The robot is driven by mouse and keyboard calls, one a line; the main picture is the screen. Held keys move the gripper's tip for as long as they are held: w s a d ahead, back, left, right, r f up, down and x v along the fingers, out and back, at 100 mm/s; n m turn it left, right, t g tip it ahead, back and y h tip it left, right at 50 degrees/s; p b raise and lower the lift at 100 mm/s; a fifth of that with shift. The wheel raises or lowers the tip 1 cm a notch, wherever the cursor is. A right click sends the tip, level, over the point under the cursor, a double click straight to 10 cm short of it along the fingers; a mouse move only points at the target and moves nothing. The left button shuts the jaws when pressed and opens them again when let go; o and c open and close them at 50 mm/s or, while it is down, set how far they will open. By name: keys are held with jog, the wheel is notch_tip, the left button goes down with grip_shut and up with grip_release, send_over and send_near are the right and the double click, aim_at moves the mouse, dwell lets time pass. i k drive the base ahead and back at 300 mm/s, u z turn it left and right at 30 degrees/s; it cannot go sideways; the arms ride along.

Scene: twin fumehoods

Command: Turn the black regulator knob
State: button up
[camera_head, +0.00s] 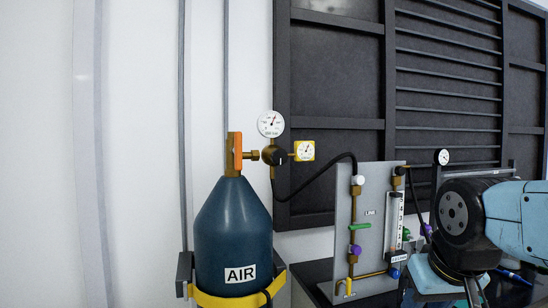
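The black regulator knob (282,157) sits on the brass regulator at the top of a dark blue gas cylinder (233,235) labelled AIR. It is small and dark, and its angle cannot be read. A round white gauge (271,124) stands above it, and a yellow-framed gauge (304,151) is just to its right. An orange valve handle (237,151) is to its left. My arm enters from the right edge, well apart from the regulator, and bends down at a black joint. My gripper's fingertips do not show; the arm's lower end runs off the bottom of the frame.
A grey panel (373,213) with brass pipes, coloured valves and a flowmeter stands between the cylinder and my arm. A black hose (315,182) runs from the regulator to it. A yellow strap (229,300) holds the cylinder. The white wall to the left is clear.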

aim_at(279, 156)
jog(key=u, duration=1.2)
jog(key=k, duration=0.25)
jog(key=z, duration=0.6)
